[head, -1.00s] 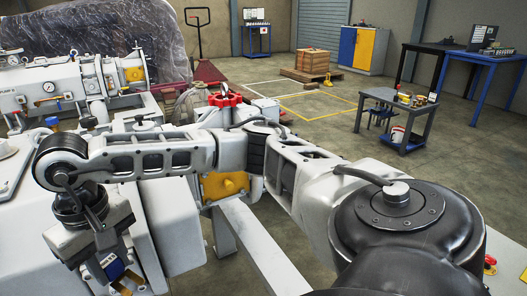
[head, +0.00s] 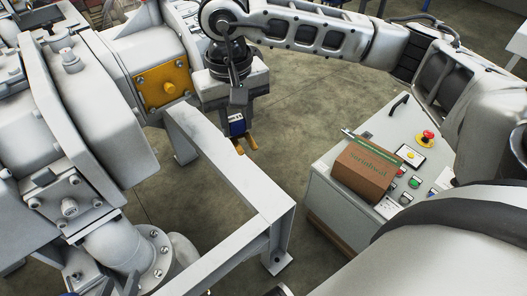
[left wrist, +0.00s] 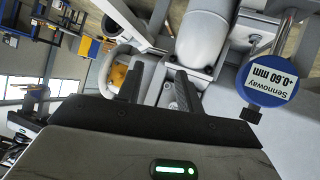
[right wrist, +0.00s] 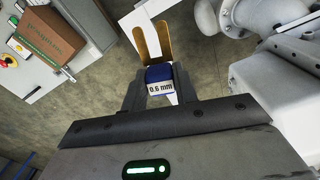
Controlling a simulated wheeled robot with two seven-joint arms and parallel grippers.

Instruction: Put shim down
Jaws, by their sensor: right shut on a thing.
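The shim (head: 240,144) is a brass two-pronged fork with a blue handle. My right gripper (head: 237,112) is shut on its handle and holds it in the air beside the white steel frame, prongs pointing down. In the right wrist view the shim (right wrist: 160,79) sits between the fingers, with "0.6 mm" on its handle and the fork pointing away. My left gripper (left wrist: 158,82) is open and empty near the machine in the left wrist view; I cannot make it out in the head view.
A grey control cabinet (head: 325,190) with buttons and a red emergency stop (head: 427,138) stands right; a brown box (head: 362,172) lies on its top. The pump machine (head: 110,150) and frame (head: 235,185) fill the left. A blue dial gauge (left wrist: 270,84) reads -0.60 mm. Floor between is clear.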

